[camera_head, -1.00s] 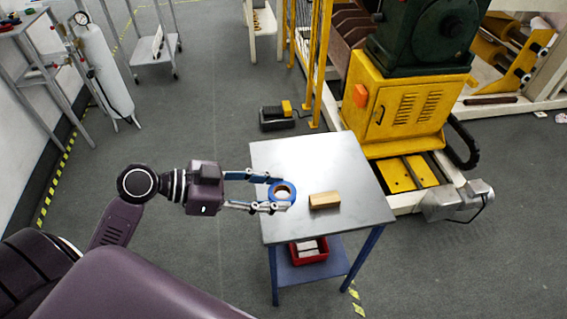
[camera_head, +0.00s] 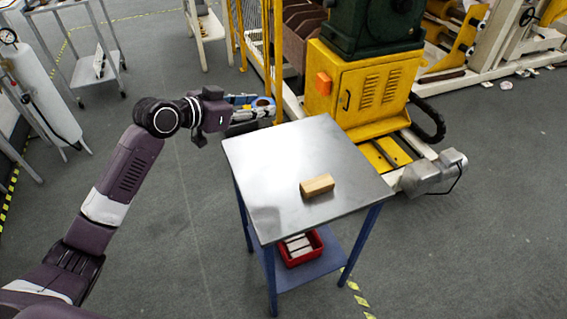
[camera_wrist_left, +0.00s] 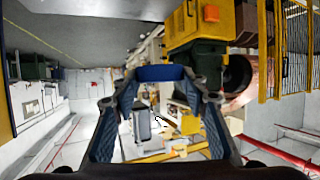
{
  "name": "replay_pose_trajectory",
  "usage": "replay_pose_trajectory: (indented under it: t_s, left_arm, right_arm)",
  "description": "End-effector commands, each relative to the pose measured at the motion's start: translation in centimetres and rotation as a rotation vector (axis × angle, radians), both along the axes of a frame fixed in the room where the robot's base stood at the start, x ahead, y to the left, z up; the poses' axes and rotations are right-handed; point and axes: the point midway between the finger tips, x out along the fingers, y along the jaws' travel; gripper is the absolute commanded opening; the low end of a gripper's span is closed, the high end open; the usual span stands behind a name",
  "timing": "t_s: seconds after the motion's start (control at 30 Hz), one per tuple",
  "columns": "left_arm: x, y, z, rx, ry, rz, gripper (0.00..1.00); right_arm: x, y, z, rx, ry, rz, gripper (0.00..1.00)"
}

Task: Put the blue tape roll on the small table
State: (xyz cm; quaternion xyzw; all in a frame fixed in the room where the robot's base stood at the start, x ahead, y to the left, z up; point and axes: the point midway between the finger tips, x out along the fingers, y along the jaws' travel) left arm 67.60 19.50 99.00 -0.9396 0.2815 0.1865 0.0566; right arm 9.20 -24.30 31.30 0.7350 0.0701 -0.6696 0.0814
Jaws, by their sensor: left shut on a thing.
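The blue tape roll (camera_head: 263,101) is held between the fingertips of my left gripper (camera_head: 256,107), beyond the far left edge of the small table in the head view. My left gripper is shut on it. In the left wrist view the roll (camera_wrist_left: 160,73) shows as a blue band between the two fingers. The small table (camera_head: 270,165) has a bare grey metal top and blue legs. My right gripper is not in view.
A wooden block (camera_head: 317,186) lies on the right part of the tabletop; the rest of it is clear. A red bin (camera_head: 298,262) sits on the lower shelf. A yellow and green machine (camera_head: 365,85) stands behind the table.

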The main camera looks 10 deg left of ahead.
Motion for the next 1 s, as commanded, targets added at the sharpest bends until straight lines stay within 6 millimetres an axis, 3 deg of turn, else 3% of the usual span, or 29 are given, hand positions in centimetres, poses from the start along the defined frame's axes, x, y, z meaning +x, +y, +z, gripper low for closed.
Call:
replay_pose_trajectory:
  t_s: [0.4,1.0]
  left_arm:
    - [-0.2,-0.1,-11.2,-0.004,0.007,0.001,0.17]
    - [-0.1,-0.1,-18.4,-0.002,0.001,0.0,0.17]
  right_arm:
    - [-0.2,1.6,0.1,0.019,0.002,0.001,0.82]
    - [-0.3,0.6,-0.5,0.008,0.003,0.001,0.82]
